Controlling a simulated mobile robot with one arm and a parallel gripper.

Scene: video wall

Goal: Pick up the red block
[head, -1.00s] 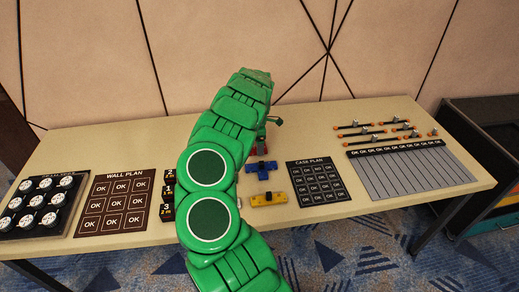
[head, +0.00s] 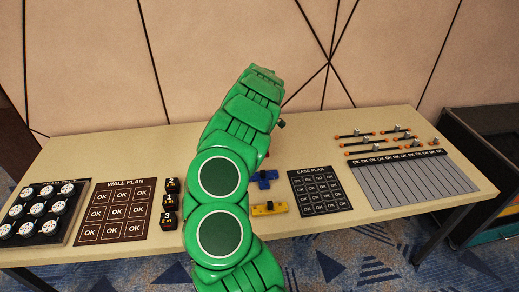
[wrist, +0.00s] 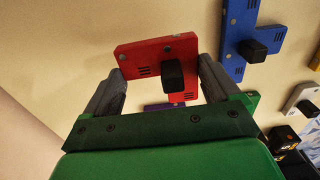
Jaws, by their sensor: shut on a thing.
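The red block (wrist: 140,55), with a black knob on it, sits between the two grey fingers of my gripper (wrist: 162,82) in the wrist view. My gripper is shut on it. Whether the block touches the table cannot be told. In the head view my green arm hides nearly all of the gripper and the block.
A blue block (head: 264,180) and a yellow block (head: 268,208) lie right of my arm; the blue one also shows in the wrist view (wrist: 237,30). The case plan board (head: 320,190) is further right, the wall plan board (head: 118,208) left. Several black numbered blocks (head: 168,203) stand close to the arm.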

